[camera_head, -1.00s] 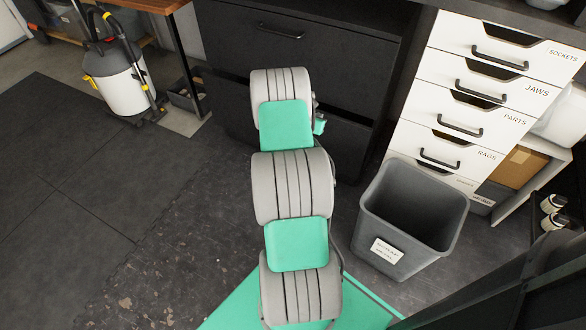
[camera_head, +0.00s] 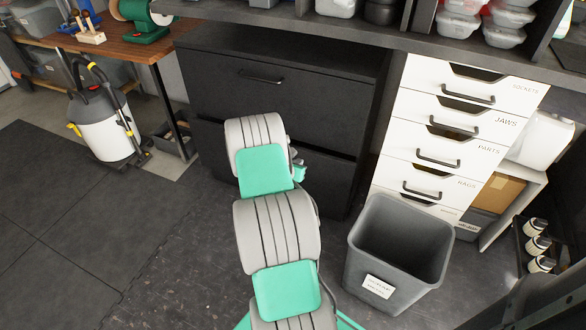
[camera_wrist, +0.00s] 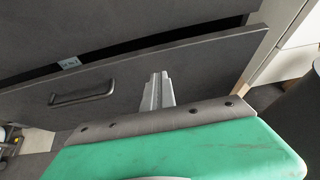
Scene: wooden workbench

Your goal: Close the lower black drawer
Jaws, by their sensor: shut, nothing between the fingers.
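The black cabinet has an upper drawer (camera_head: 275,95), which looks closed, and the lower black drawer (camera_head: 322,178) below it. In the wrist view the lower drawer's front (camera_wrist: 215,70) carries a dark bar handle (camera_wrist: 82,94). A dark gap runs along its top edge, so it stands slightly out from the cabinet. My gripper (camera_wrist: 157,88) is shut and empty, in front of the drawer face to the right of the handle. I cannot tell whether the fingertips touch the face.
A grey scrap bin (camera_head: 400,258) stands on the floor right of my arm, before the white labelled drawer unit (camera_head: 440,135). A white vacuum cleaner (camera_head: 103,130) stands at left by a wooden bench (camera_head: 125,38). The floor (camera_head: 70,210) at left is clear.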

